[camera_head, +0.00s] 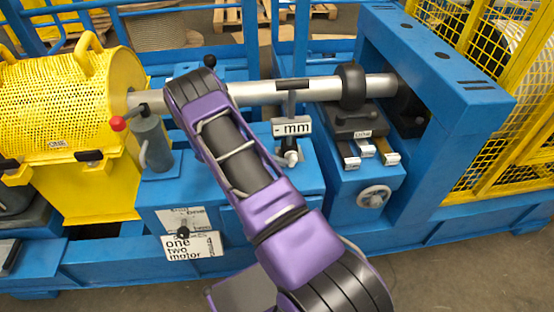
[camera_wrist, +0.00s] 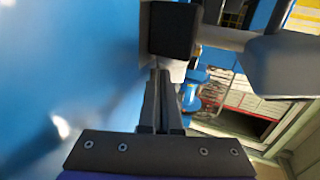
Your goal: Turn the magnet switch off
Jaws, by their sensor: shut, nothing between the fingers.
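A small gauge plate marked "mm" (camera_head: 291,127) stands upright below the long steel shaft (camera_head: 260,91). A small pale knob-like part (camera_head: 291,157) sits below the plate, on the blue frame. I cannot tell for sure which part is the magnet switch. My purple arm reaches across the middle of the head view and hides my gripper there. In the wrist view my gripper (camera_wrist: 161,75) is shut and empty. Its tips point at a dark block (camera_wrist: 172,30) close ahead; I cannot tell whether they touch it.
A blue surface (camera_wrist: 60,80) fills the left of the wrist view, and a grey rounded part (camera_wrist: 285,65) is close at right.

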